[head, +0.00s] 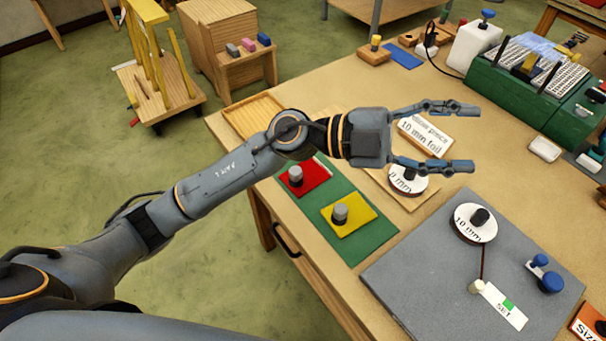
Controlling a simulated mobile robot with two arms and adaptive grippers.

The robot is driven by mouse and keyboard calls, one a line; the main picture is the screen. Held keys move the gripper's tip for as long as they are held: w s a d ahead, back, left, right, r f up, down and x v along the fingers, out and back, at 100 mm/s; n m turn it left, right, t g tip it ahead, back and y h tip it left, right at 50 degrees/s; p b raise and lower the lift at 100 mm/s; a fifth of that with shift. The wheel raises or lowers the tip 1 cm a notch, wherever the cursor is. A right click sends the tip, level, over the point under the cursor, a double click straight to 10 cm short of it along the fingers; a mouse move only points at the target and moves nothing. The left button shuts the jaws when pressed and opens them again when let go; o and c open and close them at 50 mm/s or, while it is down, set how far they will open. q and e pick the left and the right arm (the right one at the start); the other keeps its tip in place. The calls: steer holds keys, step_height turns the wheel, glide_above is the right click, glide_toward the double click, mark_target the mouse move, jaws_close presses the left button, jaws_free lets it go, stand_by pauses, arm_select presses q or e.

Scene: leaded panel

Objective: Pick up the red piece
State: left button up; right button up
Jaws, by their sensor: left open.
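The red piece (312,180) is a flat red plate with a grey knob on top. It lies on a green mat (376,231) on the wooden table, behind a yellow piece (356,217) with a similar knob. My left gripper (460,138) is open and empty, its two fingers apart and pointing right. It is to the right of the red piece, over a white label and a white disc. My left forearm passes just left of and above the red piece and covers part of the mat. My right gripper is not in view.
A grey board (400,278) holds a white disc marked 10 mm (474,222) and a blue-knobbed part (546,275). A green machine (530,95) and a white bottle (474,45) stand at the back right. An empty wooden tray (252,115) sits at the table's left edge.

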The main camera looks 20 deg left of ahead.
arm_select(q)
step_height(320, 180, down, 4)
steer(key=m+g+y, duration=0.2)
steer(key=y, duration=0.2)
steer(key=n+t+y+p, duration=0.2)
steer(key=n+y, duration=0.2)
steer(key=y, duration=1.3)
glide_above(296, 170)
steer(key=f, duration=1.7)
steer(key=shift+s+f, duration=0.2)
steer(key=shift+f, duration=0.45)
steer(key=shift+f+p, duration=0.6)
steer(key=shift+p, duration=0.1)
step_height(296, 170, down, 4)
steer(key=shift+w+r+m+p, duration=0.2)
steer(key=shift+m+p, duration=0.1)
steer(key=shift+p, duration=0.45)
steer(key=shift+a+f, duration=0.1)
steer(key=shift+f, duration=0.2)
jaws_close()
